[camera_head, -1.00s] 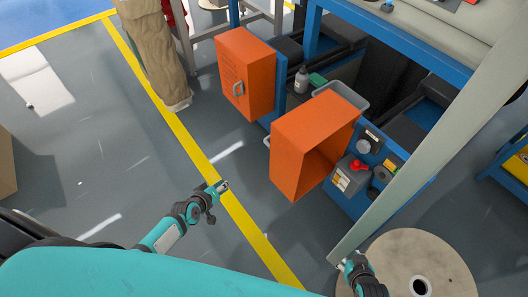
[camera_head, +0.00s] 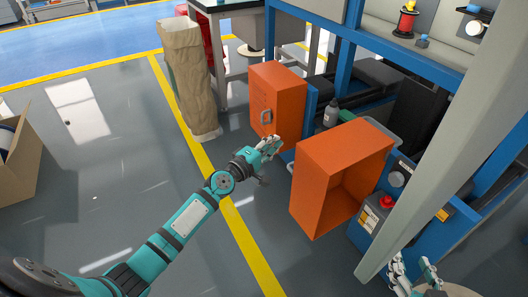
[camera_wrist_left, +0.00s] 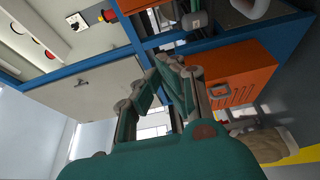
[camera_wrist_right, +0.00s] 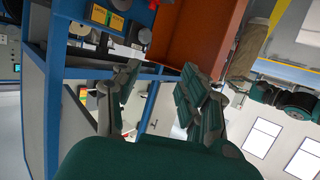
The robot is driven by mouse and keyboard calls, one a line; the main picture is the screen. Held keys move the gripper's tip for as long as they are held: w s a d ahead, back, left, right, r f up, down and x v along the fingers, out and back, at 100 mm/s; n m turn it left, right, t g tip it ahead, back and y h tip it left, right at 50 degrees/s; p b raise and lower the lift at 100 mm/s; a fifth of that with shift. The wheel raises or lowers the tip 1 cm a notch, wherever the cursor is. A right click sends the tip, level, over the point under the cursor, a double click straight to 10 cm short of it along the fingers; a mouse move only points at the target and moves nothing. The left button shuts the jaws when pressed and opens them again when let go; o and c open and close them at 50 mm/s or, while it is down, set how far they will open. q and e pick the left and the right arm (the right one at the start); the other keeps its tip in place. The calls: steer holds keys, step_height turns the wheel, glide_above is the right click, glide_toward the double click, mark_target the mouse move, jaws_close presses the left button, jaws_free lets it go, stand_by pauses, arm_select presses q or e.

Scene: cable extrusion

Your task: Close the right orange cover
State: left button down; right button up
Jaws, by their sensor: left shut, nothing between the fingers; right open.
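The right orange cover (camera_head: 328,158) stands swung out from the blue machine, its hollow inside facing right and toward me. It also shows at the top of the right wrist view (camera_wrist_right: 200,35). The left orange cover (camera_head: 283,95), with a grey handle, is further back; an orange panel with a handle (camera_wrist_left: 240,75) shows in the left wrist view. My left gripper (camera_head: 273,146) is shut and empty, in front of the left cover and left of the right cover. My right gripper (camera_head: 412,282) is open and empty at the lower right; its fingers (camera_wrist_right: 160,78) are spread.
A pale diagonal post (camera_head: 430,150) stands between the right cover and the right side of the picture. A bottle (camera_head: 331,113) and a red-topped device (camera_head: 378,211) are on the machine.

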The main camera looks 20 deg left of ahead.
arm_select(q)
steer(key=shift+w+d+f+p, duration=0.15)
steer(key=shift+d+p, duration=0.35)
steer(key=shift+d, duration=0.55)
steer(key=shift+w+d+r+p, duration=0.1)
steer(key=shift+d+p, duration=0.35)
steer(key=shift+d, duration=0.55)
arm_select(e)
steer(key=s+d+f+g+h, duration=0.1)
steer(key=s+d+f+g, duration=0.1)
steer(key=s+f+g, duration=0.2)
steer(key=shift+s+f+g, duration=0.3)
steer(key=shift+s+f, duration=0.1)
steer(key=shift+f, duration=0.6)
steer(key=shift+d, duration=0.1)
